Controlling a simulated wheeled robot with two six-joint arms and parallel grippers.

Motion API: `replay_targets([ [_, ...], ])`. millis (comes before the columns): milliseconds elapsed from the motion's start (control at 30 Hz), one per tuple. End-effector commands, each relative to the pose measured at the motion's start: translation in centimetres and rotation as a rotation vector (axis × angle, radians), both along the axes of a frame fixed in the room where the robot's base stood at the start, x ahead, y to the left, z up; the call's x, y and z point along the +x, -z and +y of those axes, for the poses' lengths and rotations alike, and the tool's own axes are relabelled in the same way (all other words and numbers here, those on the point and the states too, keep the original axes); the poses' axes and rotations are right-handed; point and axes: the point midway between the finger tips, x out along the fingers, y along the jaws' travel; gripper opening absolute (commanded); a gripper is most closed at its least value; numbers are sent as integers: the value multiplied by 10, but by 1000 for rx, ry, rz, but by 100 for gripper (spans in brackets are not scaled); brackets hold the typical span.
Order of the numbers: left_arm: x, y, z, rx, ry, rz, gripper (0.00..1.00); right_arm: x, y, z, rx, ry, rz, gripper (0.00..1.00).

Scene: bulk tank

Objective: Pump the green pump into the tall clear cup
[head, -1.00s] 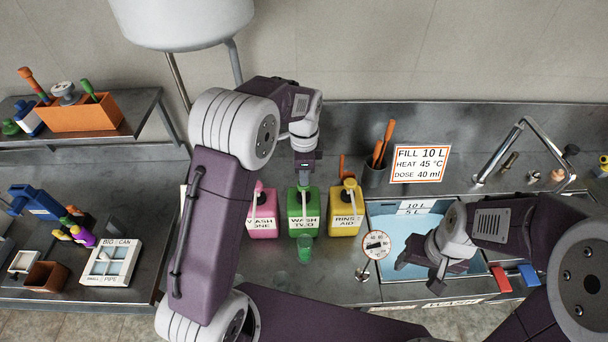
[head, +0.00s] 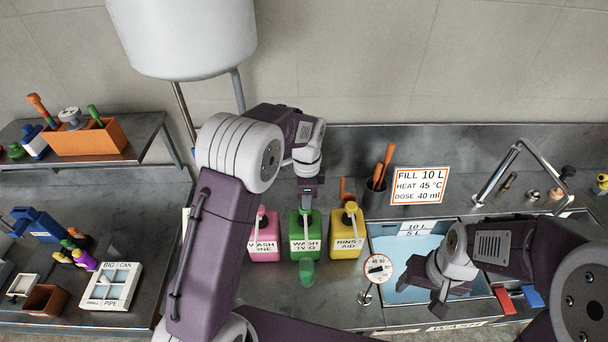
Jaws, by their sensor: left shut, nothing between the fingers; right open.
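The green pump bottle (head: 305,245), labelled WASH TWO, stands between a pink and a yellow bottle. My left gripper (head: 306,200) is shut and empty right above its pump head, pointing down; the head is mostly hidden under the fingers, and I cannot tell whether they touch it. A tall clear cup (head: 306,272) stands in front of the green bottle and looks green inside or through its wall. My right gripper (head: 436,300) is open and empty over the water basin (head: 400,240).
The pink WASH ONE bottle (head: 264,246) and yellow RINSE AID bottle (head: 346,243) flank the green one closely. A round dial (head: 379,268) stands right of the cup. A sign (head: 419,186) reads FILL 10 L, HEAT 45 °C, DOSE 40 ml.

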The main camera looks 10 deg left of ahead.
Motion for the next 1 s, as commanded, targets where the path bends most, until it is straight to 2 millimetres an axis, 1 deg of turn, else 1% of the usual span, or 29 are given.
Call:
replay_targets([
  [33, 1, -28, -4, -1, 1, -5, 0, 0, -27, 0, 0, 0, 0, 62],
  [67, 2, -26, -4, 0, 0, -9, 0, 1, -16, 0, 0, 0, -2, 62],
  [100, 3, -31, -4, -1, -1, -13, 0, 1, -7, 0, 0, 0, -2, 62],
  [300, 3, -79, -3, -1, -1, -13, 0, 0, 0, 0, 0, 0, 0, 62],
  [433, 3, -101, -3, 0, -1, -13, 0, 0, 0, 0, 0, 0, 0, 62],
  [500, 3, -108, -3, -1, -1, -12, 0, 0, 1, 0, 0, 0, 0, 62],
  [600, 2, -114, -3, 0, -1, -9, 0, 0, 1, 0, 0, 0, 0, 62],
  [1000, 2, -116, -3, 0, -1, -9, 0, 0, 0, 0, 0, 0, 0, 62],
])
